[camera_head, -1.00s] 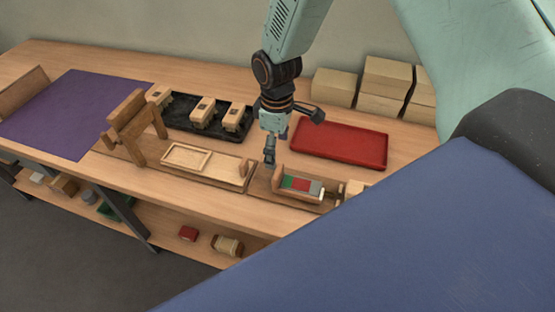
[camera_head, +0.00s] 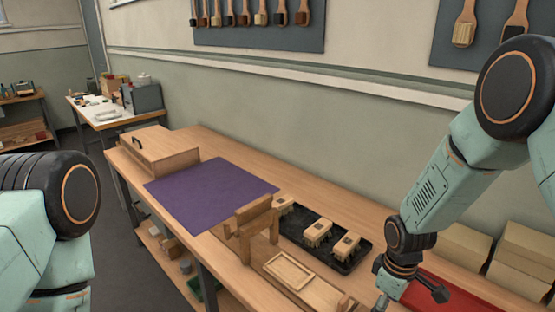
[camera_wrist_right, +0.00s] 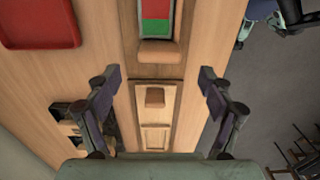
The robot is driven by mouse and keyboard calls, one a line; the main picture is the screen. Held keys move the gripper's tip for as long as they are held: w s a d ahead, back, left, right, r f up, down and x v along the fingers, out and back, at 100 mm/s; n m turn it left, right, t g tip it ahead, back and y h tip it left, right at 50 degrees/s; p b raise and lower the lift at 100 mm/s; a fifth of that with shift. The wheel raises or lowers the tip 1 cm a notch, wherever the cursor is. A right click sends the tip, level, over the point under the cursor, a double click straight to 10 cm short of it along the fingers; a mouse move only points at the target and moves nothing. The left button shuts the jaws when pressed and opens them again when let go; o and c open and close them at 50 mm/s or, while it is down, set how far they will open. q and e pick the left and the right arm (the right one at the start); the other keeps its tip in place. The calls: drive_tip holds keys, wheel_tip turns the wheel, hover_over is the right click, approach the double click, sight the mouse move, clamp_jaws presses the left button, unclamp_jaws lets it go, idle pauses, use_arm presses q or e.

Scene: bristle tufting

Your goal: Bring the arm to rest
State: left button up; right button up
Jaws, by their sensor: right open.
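My right arm comes in from the right in the head view, over the bench, with its gripper pointing down and cut off by the bottom edge. In the right wrist view my right gripper (camera_wrist_right: 157,78) is open, with its two fingers wide apart and nothing between them. Below it lies a wooden fixture board with a small wooden block (camera_wrist_right: 155,97) and a shallow wooden tray (camera_head: 289,271). A holder with a red and green insert (camera_wrist_right: 156,20) sits at the top of the wrist view. Part of my left arm shows at the left; its gripper is out of view.
A black tray (camera_head: 352,262) holds several wooden brush blocks. A wooden stand (camera_head: 254,228) rises beside the purple mat (camera_head: 207,193). A red tray (camera_wrist_right: 38,22) and stacked boxes (camera_head: 524,258) are at the right. The purple mat is bare.

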wheel_tip(320, 180, down, 7)
drive_tip(key=shift+d, duration=0.1)
drive_tip(key=shift+w, duration=0.1)
drive_tip(key=shift+w+a, duration=0.35)
drive_tip(key=shift+a, duration=0.1)
use_arm(q)
drive_tip(key=shift+w+a+f, duration=0.15)
drive_tip(key=shift+w+a, duration=0.05)
drive_tip(key=shift+w, duration=0.1)
drive_tip(key=shift+s+d, duration=0.1)
use_arm(e)
drive_tip(key=shift+s+d+r, duration=0.1)
drive_tip(key=shift+s+d, duration=0.05)
